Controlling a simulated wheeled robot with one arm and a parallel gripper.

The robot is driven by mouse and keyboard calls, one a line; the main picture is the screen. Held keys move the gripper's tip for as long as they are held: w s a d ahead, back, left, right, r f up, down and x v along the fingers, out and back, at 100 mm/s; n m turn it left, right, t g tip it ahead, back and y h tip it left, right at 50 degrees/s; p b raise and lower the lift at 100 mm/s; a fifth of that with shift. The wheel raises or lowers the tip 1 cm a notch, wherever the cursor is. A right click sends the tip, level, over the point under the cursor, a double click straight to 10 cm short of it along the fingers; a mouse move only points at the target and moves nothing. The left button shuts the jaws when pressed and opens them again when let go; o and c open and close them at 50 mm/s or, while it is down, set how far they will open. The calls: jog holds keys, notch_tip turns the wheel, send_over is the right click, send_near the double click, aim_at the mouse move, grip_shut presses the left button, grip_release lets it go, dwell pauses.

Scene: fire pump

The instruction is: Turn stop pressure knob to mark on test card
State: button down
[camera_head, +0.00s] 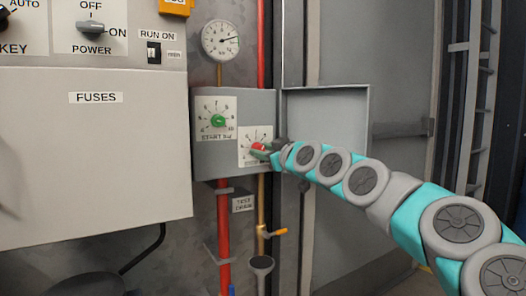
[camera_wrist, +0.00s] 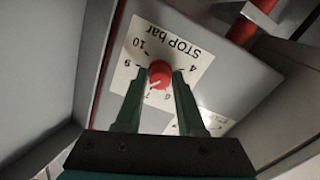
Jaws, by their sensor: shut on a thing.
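The red stop pressure knob (camera_wrist: 160,75) sits on a white dial card marked STOP bar (camera_wrist: 178,42), which appears upside down in the wrist view. A short white line on the knob points down-left, seemingly near the 7. My gripper (camera_wrist: 163,77) has its two green fingers on either side of the knob, shut on it. In the head view my gripper (camera_head: 268,150) reaches the red knob (camera_head: 258,147) from the right and partly covers it and its card. I cannot make out a test card in either view.
The START card with a green knob (camera_head: 218,121) is up-left of the stop dial on the same grey box (camera_head: 207,158). The box's lid (camera_head: 325,125) stands open to the right. A pressure gauge (camera_head: 221,40) is above; a red pipe (camera_head: 223,235) runs below.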

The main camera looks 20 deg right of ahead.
jog(key=shift+m, duration=0.4)
jog(key=m, duration=0.6)
jog(key=shift+m+b, duration=0.3)
jog(key=shift+m, duration=0.1)
jog(key=shift+f, duration=0.1)
dwell(0.3)
jog(key=c, duration=0.5)
grip_release()
jog(key=shift+s, duration=0.1)
